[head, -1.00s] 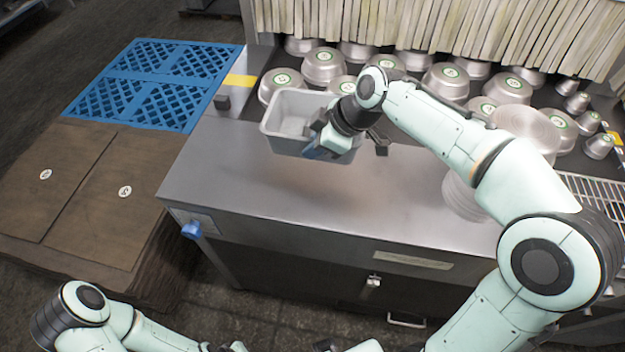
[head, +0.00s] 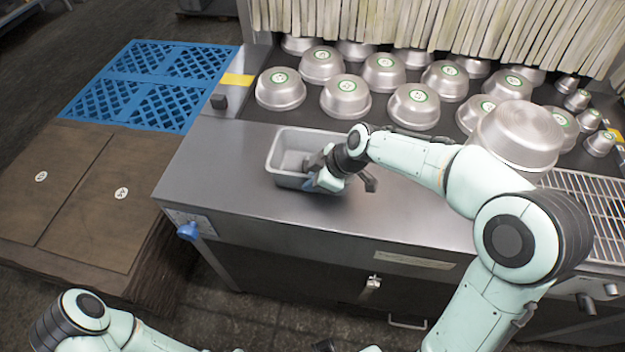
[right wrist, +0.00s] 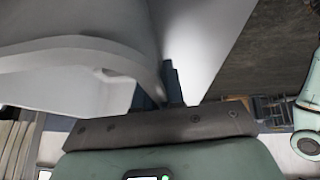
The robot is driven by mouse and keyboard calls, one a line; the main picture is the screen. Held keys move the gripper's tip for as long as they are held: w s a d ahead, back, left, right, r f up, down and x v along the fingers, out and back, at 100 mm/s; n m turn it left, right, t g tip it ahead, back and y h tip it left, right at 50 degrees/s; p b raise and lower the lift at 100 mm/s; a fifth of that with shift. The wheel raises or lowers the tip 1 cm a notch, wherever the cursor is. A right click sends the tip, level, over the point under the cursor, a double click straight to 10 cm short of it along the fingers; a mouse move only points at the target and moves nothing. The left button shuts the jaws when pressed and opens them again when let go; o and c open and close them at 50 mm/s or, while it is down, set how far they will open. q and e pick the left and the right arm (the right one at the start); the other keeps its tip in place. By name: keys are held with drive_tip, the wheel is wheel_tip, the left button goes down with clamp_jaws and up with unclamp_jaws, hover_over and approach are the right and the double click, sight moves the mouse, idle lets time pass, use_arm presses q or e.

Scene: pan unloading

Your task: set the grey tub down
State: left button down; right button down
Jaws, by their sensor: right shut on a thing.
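The grey tub (head: 290,180) is an open rectangular container, upright over the steel counter (head: 225,165), near its left end. It looks at or very close to the counter top; I cannot tell whether its bottom touches. My right gripper (head: 311,183) is shut on the tub's near right wall. In the right wrist view the tub's pale wall and rim (right wrist: 75,55) fill the upper left, with the dark gripper fingers (right wrist: 172,85) at the wall. My left arm shows at the bottom left of the head view, but its fingers are out of frame.
Several upturned metal pans (head: 345,97) stand behind the tub. A stack of pans (head: 520,135) is at the right, beside a wire rack (head: 595,205). Strip curtains (head: 420,25) hang behind. The counter left and in front of the tub is clear. A blue pallet (head: 150,85) lies left.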

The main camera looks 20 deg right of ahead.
drive_tip(key=shift+f, duration=0.1)
drive_tip(key=c, duration=1.6)
unclamp_jaws()
drive_tip(key=shift+f, duration=0.1)
drive_tip(key=o, duration=0.4)
drive_tip(key=shift+c, duration=0.2)
